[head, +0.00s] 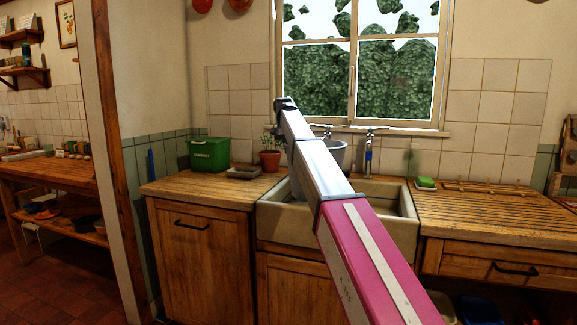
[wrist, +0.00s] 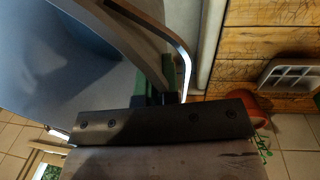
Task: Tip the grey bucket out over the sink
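The grey bucket (head: 336,157) shows in the head view above the back of the pale sink (head: 401,201), partly hidden behind my arm. It looks about upright. In the wrist view the bucket (wrist: 55,60) fills the left side, with its open inside and pale edge close to me. My gripper (wrist: 165,97) is at the bucket's edge and appears shut on it; the fingertips are mostly hidden by the dark gripper bar. In the head view the gripper is hidden behind my arm. I cannot see what the bucket holds.
A green box (head: 209,154), a pale dish (head: 244,172) and a potted plant (head: 270,160) stand on the counter left of the sink. The tap (head: 369,155) rises behind it. A green sponge (head: 425,183) lies on the right drainboard (head: 500,210), which is mostly clear.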

